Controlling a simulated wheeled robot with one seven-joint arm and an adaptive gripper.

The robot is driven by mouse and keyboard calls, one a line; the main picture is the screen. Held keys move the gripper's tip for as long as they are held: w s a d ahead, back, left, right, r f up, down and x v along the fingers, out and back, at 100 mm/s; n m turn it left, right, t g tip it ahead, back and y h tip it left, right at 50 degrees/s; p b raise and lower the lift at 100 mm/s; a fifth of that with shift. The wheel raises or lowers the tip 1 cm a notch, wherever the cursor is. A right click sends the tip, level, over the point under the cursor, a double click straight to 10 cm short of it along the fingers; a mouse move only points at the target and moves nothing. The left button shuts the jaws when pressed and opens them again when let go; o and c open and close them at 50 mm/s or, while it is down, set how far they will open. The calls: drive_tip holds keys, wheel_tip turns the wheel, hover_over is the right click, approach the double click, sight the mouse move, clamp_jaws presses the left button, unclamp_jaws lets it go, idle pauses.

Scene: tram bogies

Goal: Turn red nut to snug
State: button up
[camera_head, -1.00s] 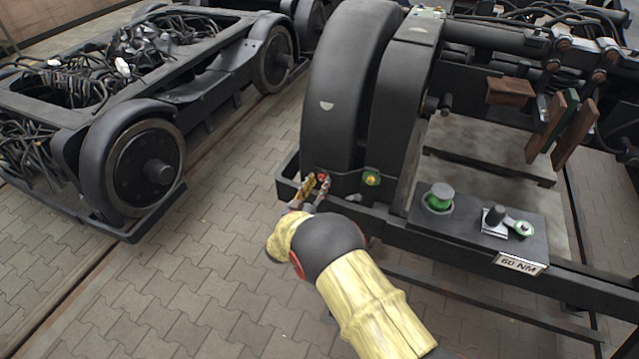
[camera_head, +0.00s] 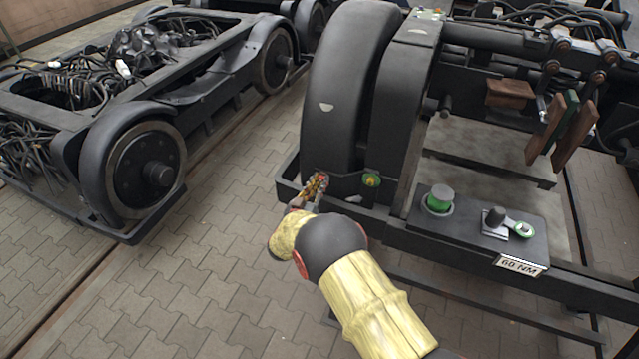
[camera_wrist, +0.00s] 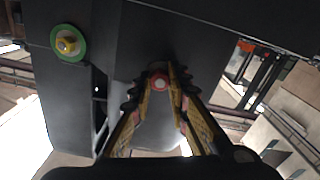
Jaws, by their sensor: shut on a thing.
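The red nut (camera_wrist: 159,82) sits between the fingertips of my gripper (camera_wrist: 158,76) in the wrist view. Only part of its red rim and pale centre shows. My gripper is shut on it, one yellow-and-black finger on each side. In the head view my gripper (camera_head: 316,186) is at the dark bracket at the foot of the big black wheel cover, and the nut is mostly hidden by the fingers.
A brass nut on a green ring (camera_head: 371,180) is close to the right of my gripper. A dark shelf (camera_head: 462,228) holds a green-and-grey knob (camera_head: 440,199), a wrench-like tool (camera_head: 511,225) and a "60 NM" plate (camera_head: 518,265).

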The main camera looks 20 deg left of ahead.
drive_tip(key=shift+m+b, duration=0.35)
drive_tip(key=shift+m, duration=0.05)
clamp_jaws()
drive_tip(key=m+b, duration=0.3)
drive_tip(key=m, duration=0.1)
drive_tip(key=shift+f+m, duration=0.15)
drive_tip(key=shift+m, duration=0.25)
drive_tip(key=m+b, duration=0.2)
drive_tip(key=m, duration=0.1)
drive_tip(key=shift+b, duration=0.3)
drive_tip(key=shift+m+b, duration=1.05)
drive_tip(key=shift+m, duration=0.75)
drive_tip(key=o, duration=0.9)
unclamp_jaws()
drive_tip(key=shift+s, duration=0.1)
